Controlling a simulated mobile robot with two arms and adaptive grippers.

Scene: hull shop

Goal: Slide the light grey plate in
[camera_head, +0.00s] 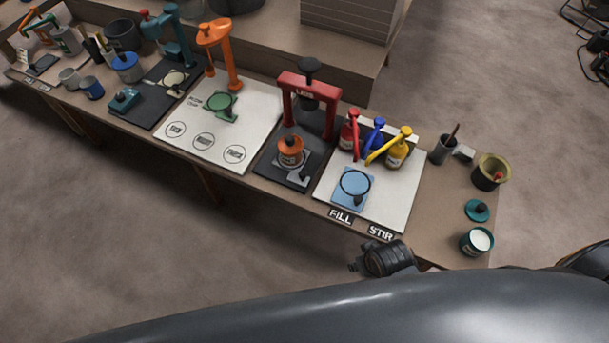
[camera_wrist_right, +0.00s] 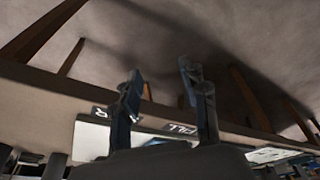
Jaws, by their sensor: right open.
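The light grey plate (camera_head: 300,162) lies low in the red-framed LIDS press (camera_head: 309,105), on its dark base. An orange can (camera_head: 290,150) stands on the plate and hides part of it. A grey tab (camera_head: 299,179) shows at the plate's front. How far in the plate sits is hard to tell. My right gripper (camera_head: 356,264) is by the table's front edge, below the FILL and STIR labels, to the right of the press and apart from the plate. Its two fingers are spread and empty in the right wrist view (camera_wrist_right: 160,85). My left gripper is not in view.
The white board (camera_head: 405,195) right of the press holds a blue plate (camera_head: 347,195) and red, blue and yellow dispensers. Left is a white board (camera_head: 180,135) with a green plate (camera_head: 226,107). An open teal can (camera_head: 472,246) stands near the table's right end.

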